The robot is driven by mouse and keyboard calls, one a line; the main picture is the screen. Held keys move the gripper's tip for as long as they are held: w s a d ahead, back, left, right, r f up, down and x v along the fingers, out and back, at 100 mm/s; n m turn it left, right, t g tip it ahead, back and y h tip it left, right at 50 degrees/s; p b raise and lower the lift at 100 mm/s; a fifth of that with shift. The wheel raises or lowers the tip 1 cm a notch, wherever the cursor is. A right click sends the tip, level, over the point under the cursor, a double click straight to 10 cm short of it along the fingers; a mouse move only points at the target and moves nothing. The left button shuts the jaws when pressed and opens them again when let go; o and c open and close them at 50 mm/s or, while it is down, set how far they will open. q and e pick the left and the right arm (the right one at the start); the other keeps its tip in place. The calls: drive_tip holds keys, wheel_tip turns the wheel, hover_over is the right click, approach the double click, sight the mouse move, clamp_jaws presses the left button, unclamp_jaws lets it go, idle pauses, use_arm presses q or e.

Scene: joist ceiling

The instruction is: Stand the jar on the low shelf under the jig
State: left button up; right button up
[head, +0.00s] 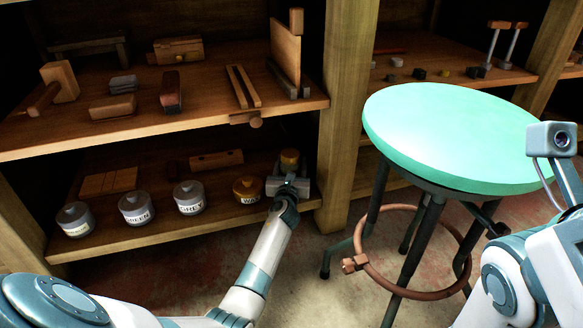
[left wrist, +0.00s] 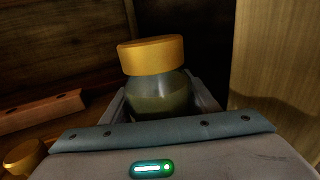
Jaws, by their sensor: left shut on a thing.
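The jar has a yellow lid and a clear body with dull greenish-brown contents. In the left wrist view the jar (left wrist: 160,90) stands upright between my fingers; in the head view mainly its lid (head: 290,158) shows. My left gripper (head: 288,182) is shut on it, at the right end of the low shelf (head: 150,180). Whether the jar's base touches the shelf is hidden. On the shelf above, a tall wooden board with blocks (head: 286,55) stands at the right; I cannot tell which piece is the jig. My right gripper is out of view; my right arm shows at lower right.
A yellow-lidded jar labelled WAX (head: 247,190) stands just left of my left gripper, with grey-lidded jars (head: 188,197) farther left. A wooden bar (head: 216,160) lies behind. A wooden post (head: 342,120) bounds the shelf at the right. A green-topped stool (head: 450,135) stands right of it.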

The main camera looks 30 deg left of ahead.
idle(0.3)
use_arm(q)
drive_tip(key=o, duration=1.5)
drive_tip(key=shift+f, duration=0.1)
drive_tip(key=shift+r, duration=0.2)
